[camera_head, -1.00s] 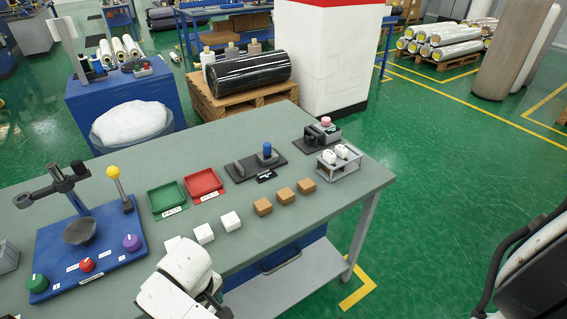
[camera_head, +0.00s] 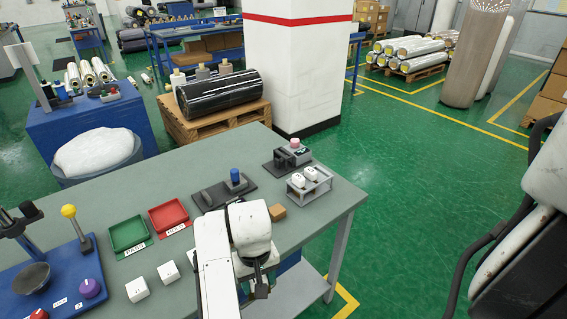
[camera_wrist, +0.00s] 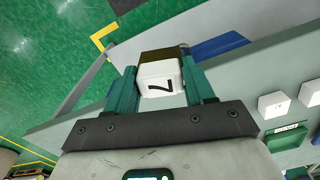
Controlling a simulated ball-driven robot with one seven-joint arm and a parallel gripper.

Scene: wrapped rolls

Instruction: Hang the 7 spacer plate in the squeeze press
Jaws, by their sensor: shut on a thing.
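In the wrist view a pale block marked 7 (camera_wrist: 160,82), with a dark olive face at its far end, is held between my gripper's two green fingers (camera_wrist: 160,85). I take it as the 7 spacer plate. In the head view my gripper (camera_head: 260,285) is near the table's front edge, and the block is not clear there. I cannot tell for sure which device is the squeeze press. A device with a pink knob (camera_head: 295,145) and a black bracket stands at the table's back right. A dark base with a blue-knobbed post (camera_head: 235,180) stands left of it.
A grey rack (camera_head: 318,188) holds two white pieces near the right table edge. A brown block (camera_head: 277,212) sits beside my arm. Green (camera_head: 127,247) and red (camera_head: 168,228) trays, white blocks (camera_head: 168,272) and a blue-based stand (camera_head: 75,255) are left. My arm hides part of the table.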

